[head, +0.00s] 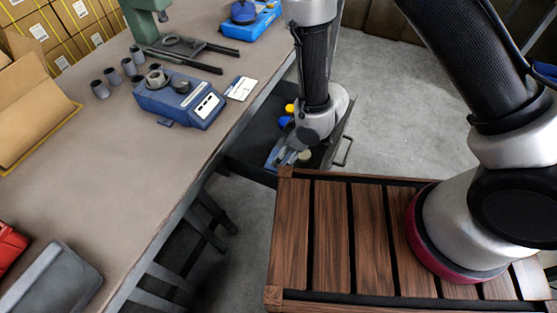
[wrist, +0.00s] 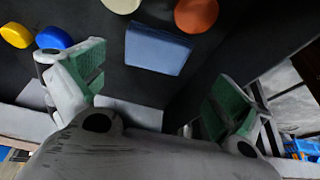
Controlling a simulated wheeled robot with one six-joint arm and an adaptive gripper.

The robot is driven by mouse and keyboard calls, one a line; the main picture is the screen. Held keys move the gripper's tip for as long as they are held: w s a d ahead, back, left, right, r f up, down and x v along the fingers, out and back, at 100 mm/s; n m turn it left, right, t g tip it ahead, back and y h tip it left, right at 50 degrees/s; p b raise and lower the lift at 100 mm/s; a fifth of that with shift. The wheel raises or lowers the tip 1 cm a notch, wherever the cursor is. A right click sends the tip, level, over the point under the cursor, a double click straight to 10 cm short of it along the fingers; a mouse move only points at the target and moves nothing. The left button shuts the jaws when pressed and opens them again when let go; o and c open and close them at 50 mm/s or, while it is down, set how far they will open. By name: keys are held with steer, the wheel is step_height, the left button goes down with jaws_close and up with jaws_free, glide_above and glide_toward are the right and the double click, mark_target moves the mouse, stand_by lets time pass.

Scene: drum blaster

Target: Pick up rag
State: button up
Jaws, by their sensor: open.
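A blue, flat, rectangular piece (wrist: 158,48), which looks like the folded rag, lies on the dark drawer floor in the wrist view. My gripper (wrist: 155,88) is open, with its two green-padded fingers spread wide and nothing between them. The blue piece is beyond the fingertips, nearer the left finger, and apart from both. In the head view my gripper (head: 290,155) reaches down into the open drawer beside the workbench. My wrist hides much of the drawer there, and I cannot clearly tell the rag from my fingers.
Yellow (wrist: 16,35), blue (wrist: 53,38), cream (wrist: 122,5) and orange (wrist: 196,14) round pieces lie around the rag. The dark drawer (head: 258,142) has close side walls. The workbench (head: 150,165) stands left, carrying a blue device (head: 180,99). Open floor (head: 400,110) lies right.

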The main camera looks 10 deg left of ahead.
mark_target(274, 153)
steer(key=x, duration=0.7)
steer(key=shift+w+a+f, duration=0.1)
steer(key=shift+w+a, duration=0.05)
steer(key=shift+w, duration=0.1)
steer(key=c, duration=0.7)
